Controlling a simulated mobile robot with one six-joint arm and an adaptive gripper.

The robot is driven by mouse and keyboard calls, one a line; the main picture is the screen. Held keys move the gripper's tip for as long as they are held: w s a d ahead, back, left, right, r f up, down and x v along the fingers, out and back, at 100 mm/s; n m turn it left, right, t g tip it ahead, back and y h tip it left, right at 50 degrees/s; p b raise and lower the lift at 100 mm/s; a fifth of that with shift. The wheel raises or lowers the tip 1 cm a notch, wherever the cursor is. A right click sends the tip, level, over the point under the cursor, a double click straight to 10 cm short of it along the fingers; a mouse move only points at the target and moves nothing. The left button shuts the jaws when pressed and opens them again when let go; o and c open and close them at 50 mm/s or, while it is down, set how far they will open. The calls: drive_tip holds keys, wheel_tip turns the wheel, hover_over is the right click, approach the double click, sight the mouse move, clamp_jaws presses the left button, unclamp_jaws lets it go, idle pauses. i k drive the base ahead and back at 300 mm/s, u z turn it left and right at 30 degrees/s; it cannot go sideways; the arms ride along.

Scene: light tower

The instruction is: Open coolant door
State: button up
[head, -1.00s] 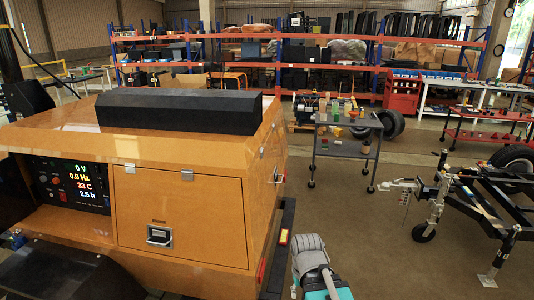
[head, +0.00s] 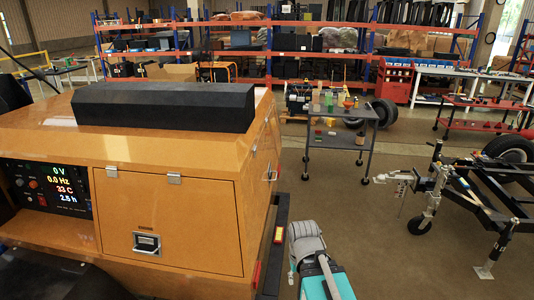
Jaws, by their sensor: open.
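An orange light tower housing (head: 60,120) fills the left of the head view. Its front has a closed, flush panel door (head: 175,208) with two hinges along the top edge and a recessed metal latch (head: 146,243) near the bottom. The right side of the housing is steeply angled, with small metal fittings (head: 271,174) on it. No label marks a coolant door that I can read. My arm (head: 315,262), teal and grey, shows at the bottom, right of the housing. My gripper is not visible.
A lit control panel (head: 48,187) is left of the door. A dark bumper rail (head: 272,245) runs along the housing's right side. A grey cart (head: 340,140) stands behind, and a black trailer frame (head: 470,205) is at right. Floor between them is clear.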

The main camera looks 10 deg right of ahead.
sight(262, 164)
drive_tip(key=z, duration=0.05)
drive_tip(key=k, duration=0.65)
drive_tip(key=z, duration=0.4)
drive_tip(key=i, duration=1.6)
drive_tip(key=u, duration=0.55)
